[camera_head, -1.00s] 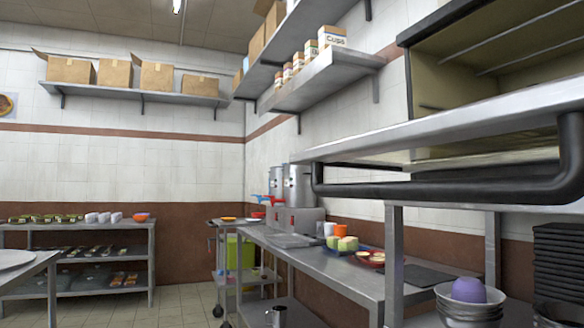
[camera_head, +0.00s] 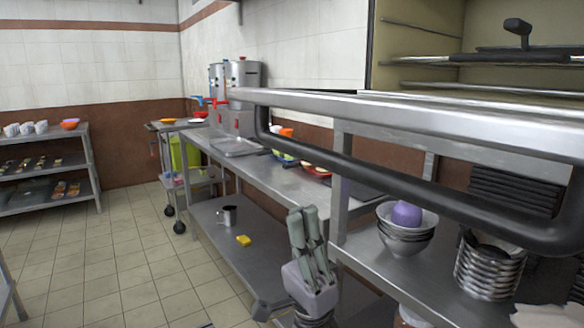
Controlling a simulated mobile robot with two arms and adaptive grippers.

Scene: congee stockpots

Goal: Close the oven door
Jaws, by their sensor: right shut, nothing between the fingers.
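The oven (camera_head: 420,44) stands at the upper right, its beige inside and wire racks exposed. Its door (camera_head: 440,122) is open, folded down and roughly level, reaching out toward me. A thick black bar handle (camera_head: 400,188) runs along the door's near edge. My right gripper (camera_head: 303,212) points upward in the lower middle, with its grey-green fingers together and nothing between them. In the picture it is below the handle's left part, apart from it. My left gripper is not in view.
Below the door, a steel table (camera_head: 350,243) carries stacked bowls (camera_head: 404,240) with a purple cup (camera_head: 407,214) and a stack of metal rings or dishes (camera_head: 488,268). A long counter (camera_head: 275,177) with stockpots (camera_head: 243,78) runs behind. Tiled floor (camera_head: 110,262) at left is clear.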

